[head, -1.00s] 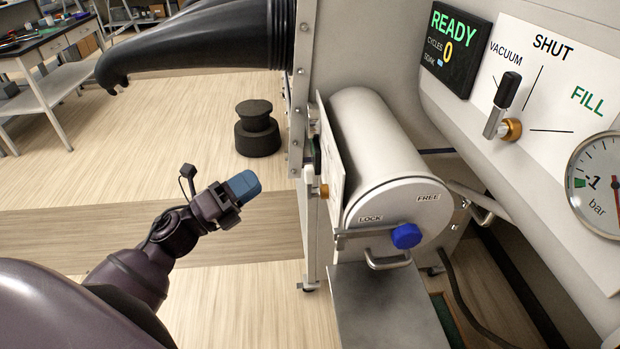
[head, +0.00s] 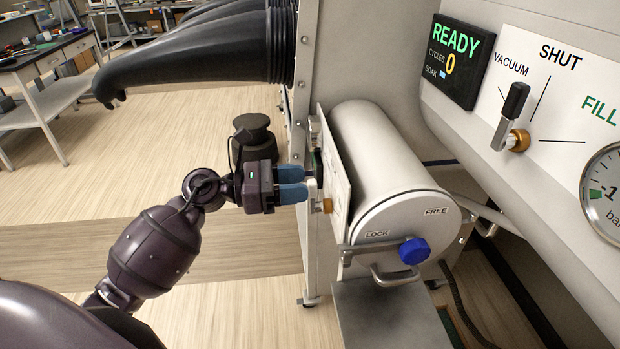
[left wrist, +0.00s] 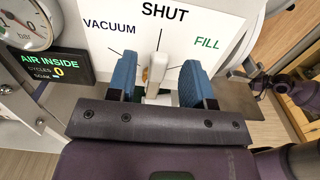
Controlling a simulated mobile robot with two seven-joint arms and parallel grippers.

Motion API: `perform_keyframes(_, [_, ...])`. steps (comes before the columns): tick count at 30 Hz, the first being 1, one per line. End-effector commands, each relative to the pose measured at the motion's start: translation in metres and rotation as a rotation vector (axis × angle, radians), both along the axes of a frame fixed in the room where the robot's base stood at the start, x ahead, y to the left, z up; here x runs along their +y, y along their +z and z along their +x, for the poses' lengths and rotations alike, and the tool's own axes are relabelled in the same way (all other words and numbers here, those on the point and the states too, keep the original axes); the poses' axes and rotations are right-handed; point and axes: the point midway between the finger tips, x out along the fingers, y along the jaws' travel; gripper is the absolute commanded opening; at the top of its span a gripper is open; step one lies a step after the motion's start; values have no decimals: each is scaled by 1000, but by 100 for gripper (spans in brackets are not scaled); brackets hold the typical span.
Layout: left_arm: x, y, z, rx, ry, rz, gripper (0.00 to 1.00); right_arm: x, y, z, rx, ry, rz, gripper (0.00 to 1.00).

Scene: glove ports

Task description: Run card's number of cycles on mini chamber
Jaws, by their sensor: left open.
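The mini chamber (head: 385,165) is a white cylinder with a round door marked LOCK and FREE. Its blue door knob (head: 413,251) is at the LOCK side. Its valve panel (head: 336,180) shows nearly edge-on. My left gripper (head: 303,183) is open at this panel, with blue fingers pointing right. In the left wrist view the pale valve lever (left wrist: 156,72) stands between the two fingers, pointing up towards SHUT, with gaps on both sides. The small display (left wrist: 45,65) reads AIR INSIDE, cycles 0. My right gripper is out of view. I see no card.
A larger panel at the right has a READY display (head: 451,62) with cycles 0, a black-handled lever (head: 511,115) and a gauge (head: 607,190). Black gloves (head: 190,50) stick out above my left gripper. A metal shelf (head: 390,315) lies below the door.

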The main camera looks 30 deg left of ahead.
Motion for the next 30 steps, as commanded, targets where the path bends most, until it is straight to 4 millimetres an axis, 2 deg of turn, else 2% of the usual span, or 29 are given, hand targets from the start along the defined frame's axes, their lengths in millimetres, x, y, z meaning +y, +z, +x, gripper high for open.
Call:
perform_keyframes(7, [-21,1,16,0,0,-2,47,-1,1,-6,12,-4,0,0])
perform_keyframes(19, [-25,-1,19,1,1,-2,45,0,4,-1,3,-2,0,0])
perform_keyframes(27, [-25,0,18,1,0,-2,4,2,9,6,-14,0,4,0])
perform_keyframes(28, [-25,0,18,1,1,-2,0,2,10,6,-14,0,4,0])
perform_keyframes(30, [-24,0,18,1,0,-2,0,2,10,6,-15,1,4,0])
